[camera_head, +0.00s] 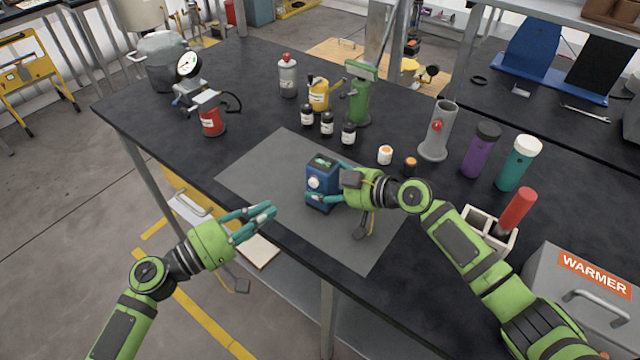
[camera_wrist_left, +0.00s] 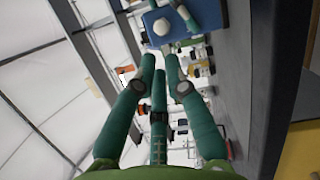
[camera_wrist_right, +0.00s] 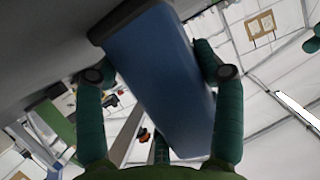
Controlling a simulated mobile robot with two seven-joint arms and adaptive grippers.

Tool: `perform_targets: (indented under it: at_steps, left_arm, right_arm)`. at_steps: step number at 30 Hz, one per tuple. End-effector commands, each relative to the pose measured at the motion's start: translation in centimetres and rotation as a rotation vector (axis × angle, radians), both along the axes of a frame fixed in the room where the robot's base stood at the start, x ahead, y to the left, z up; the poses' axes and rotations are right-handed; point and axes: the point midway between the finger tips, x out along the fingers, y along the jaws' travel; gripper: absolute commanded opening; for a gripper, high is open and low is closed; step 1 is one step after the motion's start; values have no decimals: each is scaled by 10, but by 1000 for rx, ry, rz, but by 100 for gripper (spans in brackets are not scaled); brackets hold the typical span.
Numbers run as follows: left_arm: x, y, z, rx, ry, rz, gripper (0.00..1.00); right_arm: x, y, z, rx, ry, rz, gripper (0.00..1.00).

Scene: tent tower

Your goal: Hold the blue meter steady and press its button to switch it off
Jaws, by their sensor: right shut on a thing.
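The blue meter (camera_head: 325,190) stands on the grey mat (camera_head: 270,170), with a small green screen on top and a round white button (camera_head: 314,183) on its side facing left. My right gripper (camera_head: 324,181) is shut around the meter, a finger on either side; the meter's blue body (camera_wrist_right: 155,75) fills the space between the fingers in the right wrist view. My left gripper (camera_head: 268,212) is empty, fingertips together, left of the meter and apart from it. In the left wrist view the white button (camera_wrist_left: 160,27) shows just beyond the fingertips (camera_wrist_left: 160,62).
A green stand (camera_head: 359,95), a grey cylinder (camera_head: 438,130), purple and teal bottles stand farther back. A white holder and the warmer box (camera_head: 575,290) are at right. The mat's left part is clear.

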Motion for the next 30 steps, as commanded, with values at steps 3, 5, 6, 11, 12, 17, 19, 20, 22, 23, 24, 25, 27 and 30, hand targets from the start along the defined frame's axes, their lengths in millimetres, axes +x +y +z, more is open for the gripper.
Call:
perform_targets:
  at_steps: [3,5,6,11,12,17,19,20,22,23,24,25,27,30]
  left_arm:
    - [-7,-4,-3,-80,79,13,0]
    - [-13,-6,-5,-159,153,26,0]
    - [-17,-8,-6,-224,214,38,0]
    - [-37,-10,-10,-534,488,94,0]
    - [-41,-9,-10,-613,553,105,0]
    - [-56,-4,-13,-888,762,150,0]
    - [-60,-1,-14,-976,823,163,0]
    - [-62,0,-15,-1007,844,168,0]
    - [-65,1,-15,-1062,880,173,0]
    - [-65,2,-15,-1078,891,175,0]
    - [-66,2,-16,-1093,901,177,0]
    - [-67,3,-16,-1101,907,178,0]
    - [-67,3,-16,-1109,912,179,0]
    - [-67,3,-16,-1108,911,178,0]
  right_arm:
    - [0,0,-1,-2,0,0,25]
    - [0,0,-1,-2,0,0,25]
    - [0,0,-1,-2,0,0,25]
    - [0,0,-1,-2,0,0,25]
    - [0,0,-1,-3,1,0,25]
    - [0,0,-1,-3,1,0,25]
    - [0,0,-1,-3,2,0,25]
    - [0,0,-2,-3,2,0,25]
    - [0,0,-1,-3,2,0,25]
    - [0,0,-1,-3,2,0,25]
    - [0,0,-1,-3,2,0,25]
    - [0,0,-1,-3,2,0,25]
    - [0,0,-1,-3,2,0,25]
    - [-1,0,-2,-3,2,0,25]
